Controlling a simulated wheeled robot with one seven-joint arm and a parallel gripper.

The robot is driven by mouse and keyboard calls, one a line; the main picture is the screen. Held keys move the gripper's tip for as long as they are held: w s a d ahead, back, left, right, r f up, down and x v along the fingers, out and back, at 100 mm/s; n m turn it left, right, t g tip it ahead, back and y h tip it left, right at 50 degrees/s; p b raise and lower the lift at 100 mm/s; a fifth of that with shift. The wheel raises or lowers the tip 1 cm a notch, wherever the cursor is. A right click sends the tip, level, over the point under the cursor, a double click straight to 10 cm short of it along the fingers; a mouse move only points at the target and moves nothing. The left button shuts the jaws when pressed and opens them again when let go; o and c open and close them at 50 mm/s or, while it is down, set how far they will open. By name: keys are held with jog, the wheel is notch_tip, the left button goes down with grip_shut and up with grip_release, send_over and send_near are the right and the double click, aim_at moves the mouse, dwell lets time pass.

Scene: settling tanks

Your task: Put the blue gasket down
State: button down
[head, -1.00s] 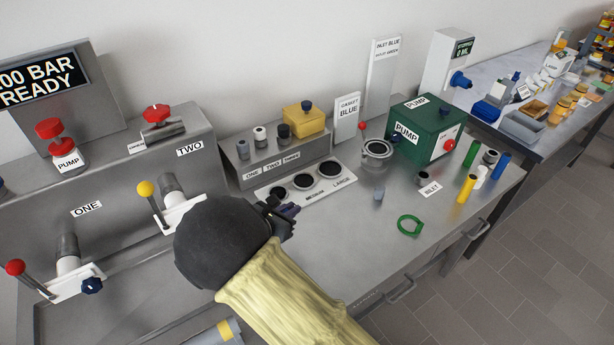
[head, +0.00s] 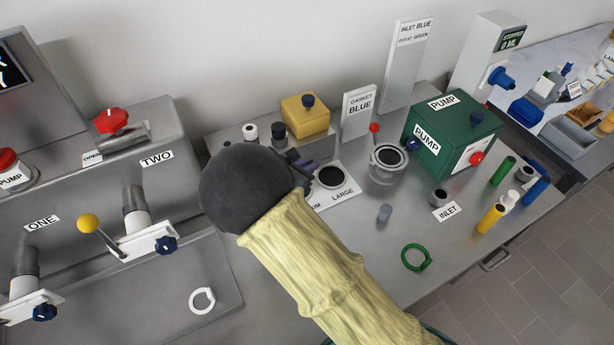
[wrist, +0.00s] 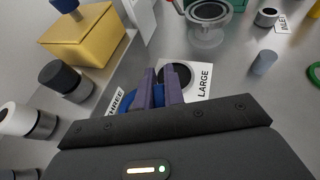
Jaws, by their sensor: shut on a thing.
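My gripper (head: 305,167) is over the right part of a white gauge plate with dark round holes (head: 347,194). In the wrist view its purple fingers (wrist: 160,88) are shut on the blue gasket (wrist: 158,94). Only bits of the gasket show, between and just left of the fingers. In the head view my arm hides it. The plate's "LARGE" hole (wrist: 178,76) lies just beyond the fingertips. I cannot tell the gasket's height above the plate. A sign (head: 360,108) reads "GASKET BLUE".
A clear strainer-like cup (head: 386,163) and a green pump box (head: 452,132) stand behind right. A green ring (head: 416,257) lies on open bench, near a grey peg (head: 384,213). A white ring (head: 202,300) lies at front left. Dark and white cylinders and a yellow box (head: 305,117) stand behind.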

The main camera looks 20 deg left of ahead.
jog(key=shift+w, duration=0.6)
jog(key=shift+s, duration=0.1)
jog(key=shift+f+p, duration=0.55)
jog(key=shift+f, duration=2.3)
notch_tip(320, 180, down, 4)
jog(key=shift+f+p, duration=0.1)
jog(key=shift+p, duration=0.35)
